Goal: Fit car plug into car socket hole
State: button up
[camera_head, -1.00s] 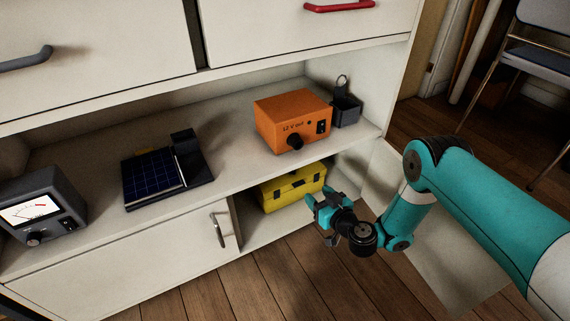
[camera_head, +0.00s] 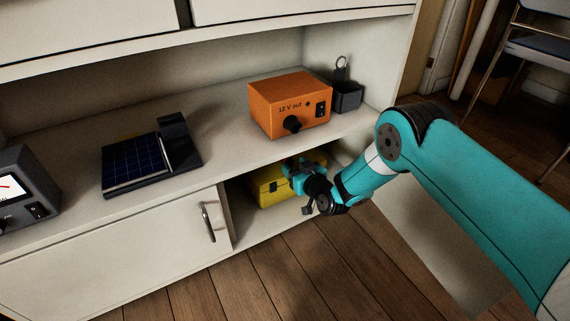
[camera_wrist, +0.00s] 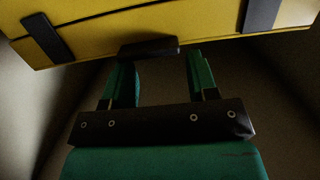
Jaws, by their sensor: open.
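An orange box (camera_head: 291,98) marked "12 V out" stands on the open shelf. A round black fitting (camera_head: 292,124) sticks out of its front; I cannot tell for certain that it is the car socket. I cannot make out a car plug in either view. My gripper (camera_head: 290,174) is low in the open cubby under the shelf, at the front of a yellow case (camera_head: 266,188). In the wrist view my gripper (camera_wrist: 165,66) is open, its fingers on either side of the space below the case's black handle (camera_wrist: 148,47). The fingers hold nothing.
A small dark holder with a ring (camera_head: 347,96) stands right of the orange box. A solar panel (camera_head: 142,164) and a grey meter (camera_head: 22,190) stand to the left. A closed door (camera_head: 120,255) borders the cubby at left; the cubby's sides and shelf enclose my gripper.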

aim_at(290, 160)
jog(key=b+x, duration=0.5)
jog(key=shift+w+d, duration=0.1)
jog(key=shift+w+r, duration=0.15)
jog(key=shift+w, duration=0.1)
jog(key=c, duration=0.9)
